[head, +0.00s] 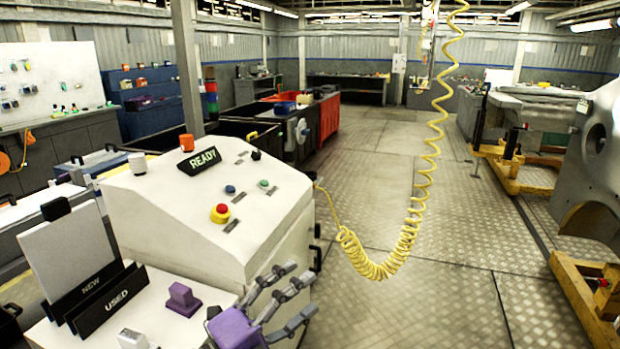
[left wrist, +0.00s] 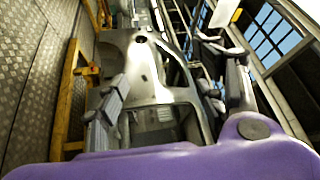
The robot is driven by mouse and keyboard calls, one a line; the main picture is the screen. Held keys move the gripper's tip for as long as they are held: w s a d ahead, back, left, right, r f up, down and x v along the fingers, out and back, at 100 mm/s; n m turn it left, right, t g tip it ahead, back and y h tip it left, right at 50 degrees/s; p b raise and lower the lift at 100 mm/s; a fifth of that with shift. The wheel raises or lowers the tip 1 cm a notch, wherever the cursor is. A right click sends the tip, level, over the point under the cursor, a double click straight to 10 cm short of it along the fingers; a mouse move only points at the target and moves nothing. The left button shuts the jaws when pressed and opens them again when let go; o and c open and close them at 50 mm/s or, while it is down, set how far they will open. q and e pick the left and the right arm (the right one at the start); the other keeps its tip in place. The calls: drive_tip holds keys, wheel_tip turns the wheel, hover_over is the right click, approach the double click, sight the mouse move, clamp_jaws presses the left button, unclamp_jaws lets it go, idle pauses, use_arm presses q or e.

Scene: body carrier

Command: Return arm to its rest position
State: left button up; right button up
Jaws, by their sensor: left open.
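My left gripper (head: 290,294) is at the bottom centre of the head view, in front of the lower right corner of the white control console (head: 150,210). It has a purple body and grey jointed fingers. The fingers are spread open with nothing between them. In the left wrist view the open fingers (left wrist: 165,75) stand apart, with a grey metal vehicle body (left wrist: 150,85) beyond them. The rest of my left arm is hidden. My right gripper is in neither view.
NEW and USED holders (head: 100,295) and a purple block (head: 183,299) are at lower left. A yellow coiled cable (head: 380,268) hangs over open floor. A yellow stand (head: 580,300) is at right.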

use_arm(q)
drive_tip(key=s+a+f+n+y, duration=0.2)
drive_tip(key=a+f+n+y, duration=0.2)
drive_tip(key=f+n, duration=0.25)
drive_tip(key=s+a+f+n+y+p, duration=0.1)
drive_tip(key=s+a+f+n+y, duration=0.15)
drive_tip(key=a+f+n, duration=0.4)
drive_tip(key=s+a+f+n+y, duration=0.2)
drive_tip(key=f+n+y, duration=0.3)
drive_tip(key=f, duration=0.4)
drive_tip(key=s+a+f+n+g+y, duration=0.1)
drive_tip(key=s+f+n, duration=0.1)
drive_tip(key=s+f, duration=0.3)
drive_tip(key=s+a+f+n+g+y, duration=0.1)
drive_tip(key=s+f, duration=0.4)
drive_tip(key=s, duration=0.5)
drive_tip(key=s+a+f+n+g+y+p, duration=0.1)
drive_tip(key=s+a+f+n+g, duration=0.1)
drive_tip(key=s, duration=0.6)
wheel_tip(320, 180, down, 3)
drive_tip(key=shift+s+a+n, duration=0.35)
drive_tip(key=shift+a+n, duration=0.1)
drive_tip(key=shift+n, duration=0.75)
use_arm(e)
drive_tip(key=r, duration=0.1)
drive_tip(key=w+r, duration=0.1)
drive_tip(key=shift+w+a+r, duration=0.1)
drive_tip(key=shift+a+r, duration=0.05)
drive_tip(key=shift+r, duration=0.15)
